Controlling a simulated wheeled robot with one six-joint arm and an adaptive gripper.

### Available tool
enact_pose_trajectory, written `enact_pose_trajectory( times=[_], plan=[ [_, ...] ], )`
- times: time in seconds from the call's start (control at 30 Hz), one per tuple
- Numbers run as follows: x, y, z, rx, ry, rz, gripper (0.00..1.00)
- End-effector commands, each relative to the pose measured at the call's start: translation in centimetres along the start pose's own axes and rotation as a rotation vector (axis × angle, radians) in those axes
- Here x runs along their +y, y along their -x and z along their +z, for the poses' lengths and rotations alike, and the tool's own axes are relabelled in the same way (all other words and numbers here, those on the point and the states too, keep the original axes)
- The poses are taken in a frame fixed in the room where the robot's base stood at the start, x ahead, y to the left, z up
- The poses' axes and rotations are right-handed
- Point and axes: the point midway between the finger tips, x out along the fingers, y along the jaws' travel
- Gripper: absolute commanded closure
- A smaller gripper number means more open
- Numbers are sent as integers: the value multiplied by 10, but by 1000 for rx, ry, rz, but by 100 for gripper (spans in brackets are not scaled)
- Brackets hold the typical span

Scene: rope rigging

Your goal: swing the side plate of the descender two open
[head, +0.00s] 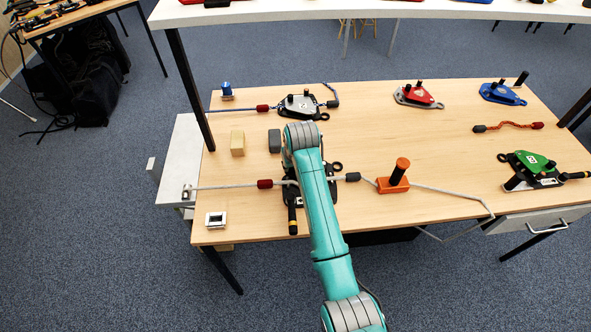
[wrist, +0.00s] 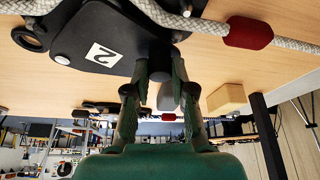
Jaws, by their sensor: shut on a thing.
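Descender two is black and lies near the left of the table in the head view, largely hidden under my arm, with its handle (head: 292,217) pointing to the front. In the wrist view its dark side plate (wrist: 72,35) carries a white label with a 2. A white rope (wrist: 272,40) runs along the plate's far edge. My gripper (wrist: 160,72) is shut on a short dark post at the plate's edge, one finger on each side. How far the plate is turned I cannot tell.
A red sleeve (head: 265,184) sits on the white rope left of descender two. An orange block with a post (head: 394,178) stands to the right. A tan block (head: 237,143) and a grey block (head: 274,141) lie behind. A grey descender (head: 299,106) lies farther back.

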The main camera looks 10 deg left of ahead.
Motion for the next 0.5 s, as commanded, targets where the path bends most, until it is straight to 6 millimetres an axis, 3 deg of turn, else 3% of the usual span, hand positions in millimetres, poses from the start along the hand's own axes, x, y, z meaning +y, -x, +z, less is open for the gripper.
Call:
enact_pose_trajectory(
  times=[0.5],
  plan=[
    [12,-16,-40,0,-450,187,100]
  ],
)
